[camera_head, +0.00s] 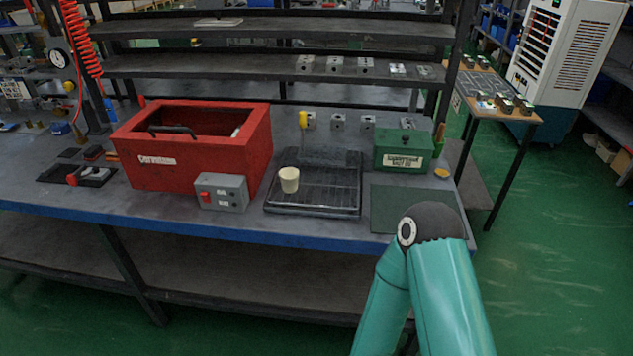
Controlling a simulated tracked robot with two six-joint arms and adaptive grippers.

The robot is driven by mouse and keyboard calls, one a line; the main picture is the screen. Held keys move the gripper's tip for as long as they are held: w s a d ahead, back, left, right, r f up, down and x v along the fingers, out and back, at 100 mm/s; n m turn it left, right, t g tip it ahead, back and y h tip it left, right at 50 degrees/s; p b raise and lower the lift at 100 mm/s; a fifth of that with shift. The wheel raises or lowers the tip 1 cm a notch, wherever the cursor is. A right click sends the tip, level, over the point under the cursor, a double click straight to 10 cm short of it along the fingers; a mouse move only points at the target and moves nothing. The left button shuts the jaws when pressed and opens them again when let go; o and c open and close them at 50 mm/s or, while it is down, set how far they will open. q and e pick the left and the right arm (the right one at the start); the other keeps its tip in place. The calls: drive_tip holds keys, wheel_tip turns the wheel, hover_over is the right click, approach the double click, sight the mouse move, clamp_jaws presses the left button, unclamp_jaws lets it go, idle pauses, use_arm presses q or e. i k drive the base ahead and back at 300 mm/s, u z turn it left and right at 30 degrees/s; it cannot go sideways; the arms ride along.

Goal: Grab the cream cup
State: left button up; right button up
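The cream cup (289,180) stands upright on the black ribbed tray (330,197) in the middle of the workbench. It is at the tray's left side, close to the red box. No gripper is near it. A teal arm of mine with a dark joint shows at the lower right, in front of the bench, but its gripper is not visible. My other arm is not in view.
An open red box (200,160) and a grey switch box (221,192) stand left of the tray. A green box (404,150) stands to its right, behind a dark green mat (398,207). A yellow-handled tool (303,120) and several metal blocks are behind the tray.

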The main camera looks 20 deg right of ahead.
sight(289, 176)
drive_tip(key=z, duration=0.05)
drive_tip(key=i, duration=0.9)
